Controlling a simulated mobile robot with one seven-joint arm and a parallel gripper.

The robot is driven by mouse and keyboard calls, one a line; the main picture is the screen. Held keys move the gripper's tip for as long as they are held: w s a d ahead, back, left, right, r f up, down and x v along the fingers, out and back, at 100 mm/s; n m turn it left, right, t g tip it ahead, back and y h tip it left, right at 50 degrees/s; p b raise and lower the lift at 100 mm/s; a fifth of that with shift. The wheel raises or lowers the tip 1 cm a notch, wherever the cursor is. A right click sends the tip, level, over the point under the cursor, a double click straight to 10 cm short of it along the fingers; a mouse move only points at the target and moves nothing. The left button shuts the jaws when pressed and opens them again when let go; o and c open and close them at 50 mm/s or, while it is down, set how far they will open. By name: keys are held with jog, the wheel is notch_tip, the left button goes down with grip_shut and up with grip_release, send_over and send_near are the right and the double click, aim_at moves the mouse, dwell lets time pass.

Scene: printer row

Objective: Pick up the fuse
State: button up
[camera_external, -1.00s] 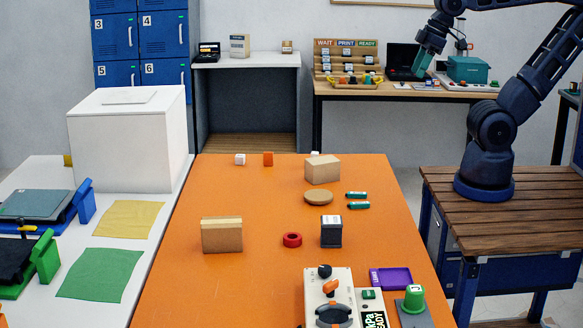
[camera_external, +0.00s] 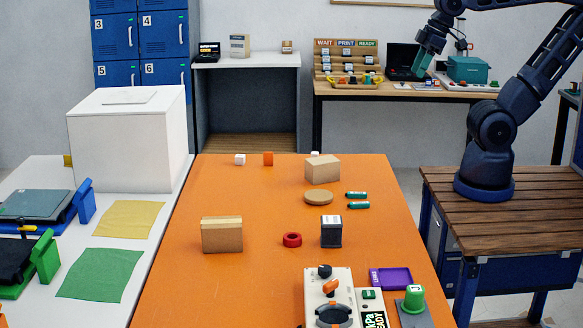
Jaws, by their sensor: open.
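No thing in view is marked as a fuse. Two small teal cylinders lie side by side at the right of the orange table, the far one (camera_external: 357,195) and the near one (camera_external: 358,205); they are fuse-like in shape, but too small to identify. My gripper (camera_external: 421,68), with teal fingers, hangs high at the upper right, well apart from the cylinders. It is open and I see nothing held in it.
On the orange table (camera_external: 200,285) stand a cardboard box (camera_external: 322,170), a round tan disc (camera_external: 319,197), a black-and-white box (camera_external: 331,232), a red ring (camera_external: 292,240) and a brown box (camera_external: 222,236). The left middle is clear.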

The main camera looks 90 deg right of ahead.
jog(key=shift+w, duration=0.1)
dwell(0.4)
jog(key=m+g, duration=0.5)
jog(key=m, duration=1.5)
send_over(315, 152)
notch_tip(315, 152, down, 27)
jog(key=f, duration=0.5)
jog(key=shift+a+f, duration=0.25)
jog(key=shift+a, duration=0.1)
jog(key=shift+d+f, duration=0.2)
jog(key=shift+f, duration=2.4)
